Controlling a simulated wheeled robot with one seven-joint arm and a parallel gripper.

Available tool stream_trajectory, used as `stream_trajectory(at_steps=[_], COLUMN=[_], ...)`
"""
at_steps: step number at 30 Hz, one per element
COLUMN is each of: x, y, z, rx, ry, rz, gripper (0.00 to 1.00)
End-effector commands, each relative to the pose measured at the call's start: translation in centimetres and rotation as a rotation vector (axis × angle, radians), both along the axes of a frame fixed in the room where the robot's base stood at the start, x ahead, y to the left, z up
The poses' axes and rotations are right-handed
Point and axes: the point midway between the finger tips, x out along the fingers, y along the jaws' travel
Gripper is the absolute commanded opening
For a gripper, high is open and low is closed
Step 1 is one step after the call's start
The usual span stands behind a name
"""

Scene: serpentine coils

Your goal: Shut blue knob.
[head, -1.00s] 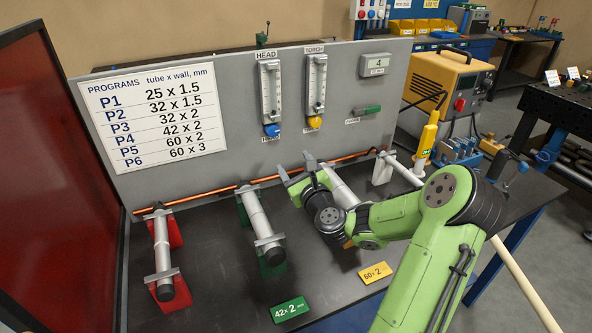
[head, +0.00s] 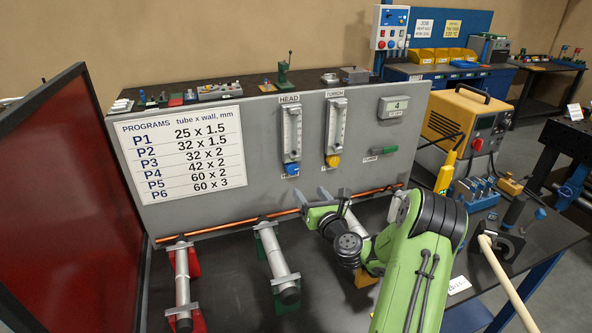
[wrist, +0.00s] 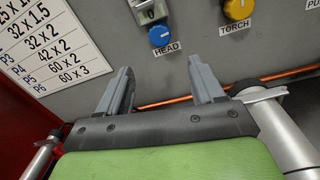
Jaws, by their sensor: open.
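The blue knob (head: 292,169) sits at the foot of the HEAD flowmeter (head: 291,133) on the grey panel. In the wrist view the blue knob (wrist: 160,36) shows above the label HEAD, beyond and between my fingers. My gripper (head: 327,199) is in front of the panel, below and to the right of the blue knob. In the wrist view my gripper (wrist: 163,82) has its two grey fingers wide apart with nothing between them. It is apart from the knob.
A yellow knob (head: 332,161) is right of the blue one, under the TORCH flowmeter (head: 336,127). A copper tube (head: 225,226) runs along the panel's foot. Several grey tubes on stands, such as one on a red stand (head: 182,275), are on the bench. A red screen (head: 50,190) closes the left.

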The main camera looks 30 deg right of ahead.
Motion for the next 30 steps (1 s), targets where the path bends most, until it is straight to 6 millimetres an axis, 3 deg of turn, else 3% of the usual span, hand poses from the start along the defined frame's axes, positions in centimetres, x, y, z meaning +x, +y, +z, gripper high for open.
stream_trajectory(at_steps=[6,13,18,25,30], x=[5.5,9.9,11.0,11.1,11.1], y=[-1.0,-2.0,-2.4,-2.4,-2.4], z=[0.5,0.3,0.1,0.1,0.1], rx=[-0.005,-0.002,-0.001,-0.001,-0.001], ry=[-0.003,-0.002,0.000,0.001,0.001], rz=[0.002,0.002,-0.001,-0.002,-0.002], gripper=[0.67,0.67,0.67,0.66,0.39])
